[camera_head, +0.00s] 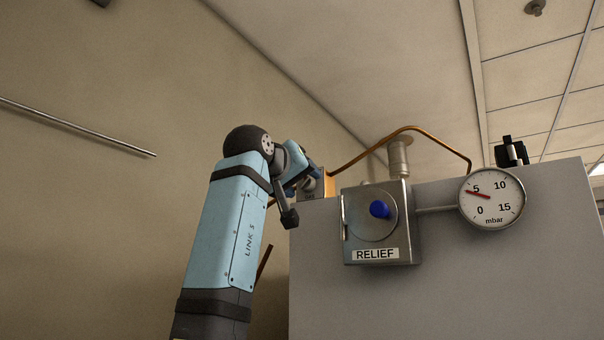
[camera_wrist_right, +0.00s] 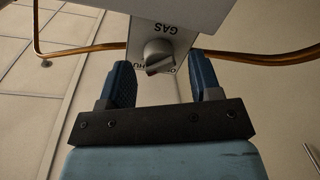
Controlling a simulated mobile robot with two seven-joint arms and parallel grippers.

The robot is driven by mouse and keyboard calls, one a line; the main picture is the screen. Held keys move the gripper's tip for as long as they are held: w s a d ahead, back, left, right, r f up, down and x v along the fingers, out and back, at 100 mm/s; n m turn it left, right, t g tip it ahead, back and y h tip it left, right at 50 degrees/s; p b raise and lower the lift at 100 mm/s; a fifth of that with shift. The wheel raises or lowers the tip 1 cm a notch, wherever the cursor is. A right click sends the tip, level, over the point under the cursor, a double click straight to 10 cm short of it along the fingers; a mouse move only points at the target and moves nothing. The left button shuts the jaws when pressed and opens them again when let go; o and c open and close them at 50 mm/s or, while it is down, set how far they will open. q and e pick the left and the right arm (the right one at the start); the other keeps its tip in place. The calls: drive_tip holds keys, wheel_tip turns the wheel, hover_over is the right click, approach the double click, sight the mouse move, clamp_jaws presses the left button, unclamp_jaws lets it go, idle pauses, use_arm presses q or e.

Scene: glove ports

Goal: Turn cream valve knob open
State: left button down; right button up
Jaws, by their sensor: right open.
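My right gripper (camera_wrist_right: 160,72) is open, with one blue finger on each side of the knob and visible gaps between. Whether the fingertips reach past the knob's face I cannot tell. In the head view my right gripper (camera_head: 308,178) is at the cabinet's upper left corner, and I cannot make out the knob there. My left gripper is not in view.
A grey cabinet (camera_head: 480,290) fills the lower right. A copper pipe (camera_head: 378,139) arches above, close to my gripper.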

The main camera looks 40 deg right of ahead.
drive_tip(key=shift+w+d, duration=0.2)
drive_tip(key=shift+d, duration=0.3)
drive_tip(key=shift+a, duration=0.1)
drive_tip(key=c, duration=0.9)
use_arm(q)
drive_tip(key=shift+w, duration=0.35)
